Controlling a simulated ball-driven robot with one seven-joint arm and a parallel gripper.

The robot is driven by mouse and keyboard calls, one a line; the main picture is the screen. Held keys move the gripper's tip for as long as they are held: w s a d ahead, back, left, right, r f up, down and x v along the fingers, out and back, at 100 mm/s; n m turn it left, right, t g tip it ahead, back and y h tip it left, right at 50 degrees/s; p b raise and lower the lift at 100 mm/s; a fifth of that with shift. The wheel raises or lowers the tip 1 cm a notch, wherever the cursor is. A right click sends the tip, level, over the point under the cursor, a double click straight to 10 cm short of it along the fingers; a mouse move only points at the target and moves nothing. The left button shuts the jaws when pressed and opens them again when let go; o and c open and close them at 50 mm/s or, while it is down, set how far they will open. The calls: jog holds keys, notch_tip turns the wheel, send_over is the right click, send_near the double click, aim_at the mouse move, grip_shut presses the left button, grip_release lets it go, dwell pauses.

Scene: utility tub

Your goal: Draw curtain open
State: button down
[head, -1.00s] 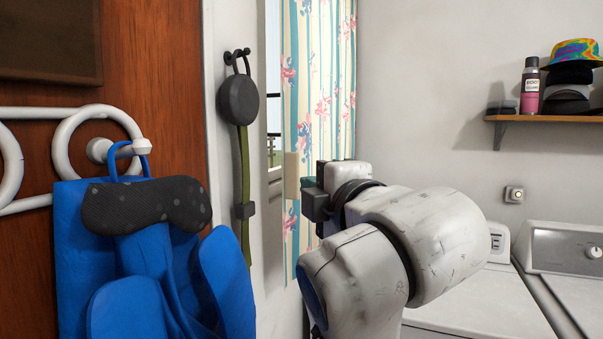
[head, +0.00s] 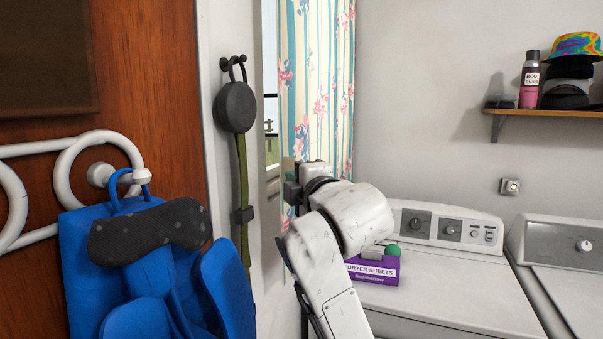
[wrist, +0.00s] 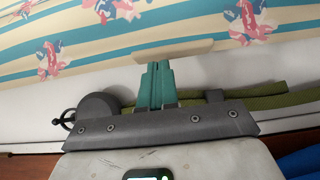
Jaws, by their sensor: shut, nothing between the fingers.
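The curtain (head: 312,90) is cream with blue stripes and pink flowers. It hangs at the window opening in the head view, its left edge beside a narrow strip of window. It fills the top of the wrist view (wrist: 110,40). My gripper (wrist: 157,68) has its teal fingers together, with nothing seen between them. I cannot tell whether the bar touches the curtain. In the head view my arm hides the curtain's lower part.
A white door frame with a hanging round black holder (head: 236,107) is left of the window. Blue items (head: 150,270) hang on a white hook rack at the left. White machines (head: 445,300), a purple dryer sheets box (head: 373,271) and a shelf (head: 550,111) are right.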

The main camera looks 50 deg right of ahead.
jog(key=shift+w+d, duration=0.15)
jog(key=shift+d, duration=0.25)
